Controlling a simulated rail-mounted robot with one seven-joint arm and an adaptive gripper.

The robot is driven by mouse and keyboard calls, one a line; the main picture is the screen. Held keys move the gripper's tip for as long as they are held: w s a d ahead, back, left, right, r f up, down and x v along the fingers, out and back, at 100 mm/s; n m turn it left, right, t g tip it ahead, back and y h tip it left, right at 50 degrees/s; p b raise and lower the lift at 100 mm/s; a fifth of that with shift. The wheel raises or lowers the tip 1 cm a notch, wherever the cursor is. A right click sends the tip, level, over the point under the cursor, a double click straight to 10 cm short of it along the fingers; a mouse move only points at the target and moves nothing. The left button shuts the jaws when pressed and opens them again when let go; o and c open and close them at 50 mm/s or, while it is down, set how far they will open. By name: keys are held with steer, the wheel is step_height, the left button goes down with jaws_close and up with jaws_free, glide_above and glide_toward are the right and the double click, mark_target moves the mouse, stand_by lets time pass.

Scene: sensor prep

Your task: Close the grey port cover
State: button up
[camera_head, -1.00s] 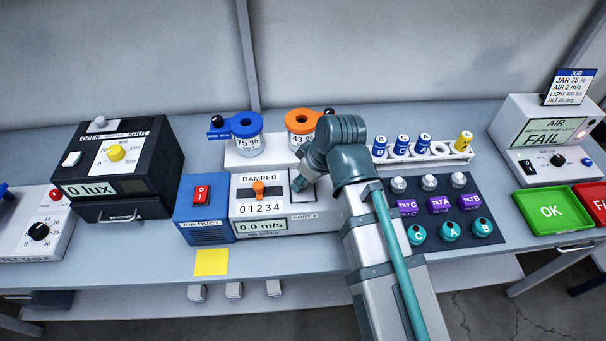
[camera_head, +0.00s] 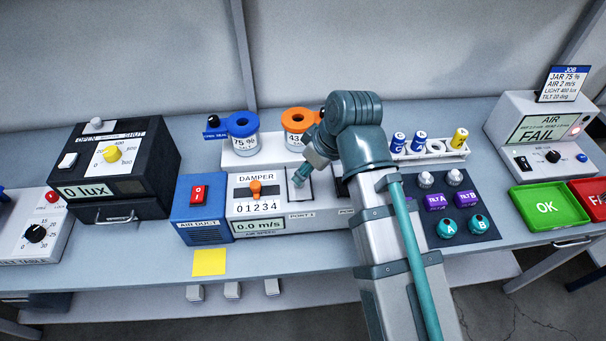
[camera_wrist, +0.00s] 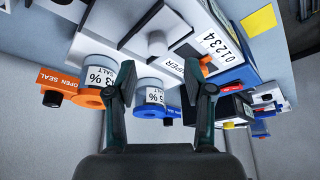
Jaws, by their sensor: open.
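The white air duct unit (camera_head: 282,222) carries the "PORT 1" label below a pale grey panel with a dark outline, which I take for the grey port cover (camera_head: 304,194). A small light grey knob (camera_wrist: 157,43) on a pale plate shows in the wrist view. My gripper (camera_head: 299,180) is over the PORT 1 panel. In the wrist view its two fingers (camera_wrist: 166,66) are spread with nothing between them. I cannot tell whether they touch the panel. My arm hides part of the unit to the right, where a dark opening (camera_head: 340,186) partly shows.
The orange damper lever (camera_head: 256,187) is just left of my gripper. Blue-lidded (camera_head: 242,125) and orange-lidded (camera_head: 298,120) jars stand behind. A rack with vials (camera_head: 430,151) and a dark panel of knobs (camera_head: 466,188) are to the right. A yellow note (camera_head: 209,262) lies in front.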

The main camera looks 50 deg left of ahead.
steer(key=shift+v, duration=2.75)
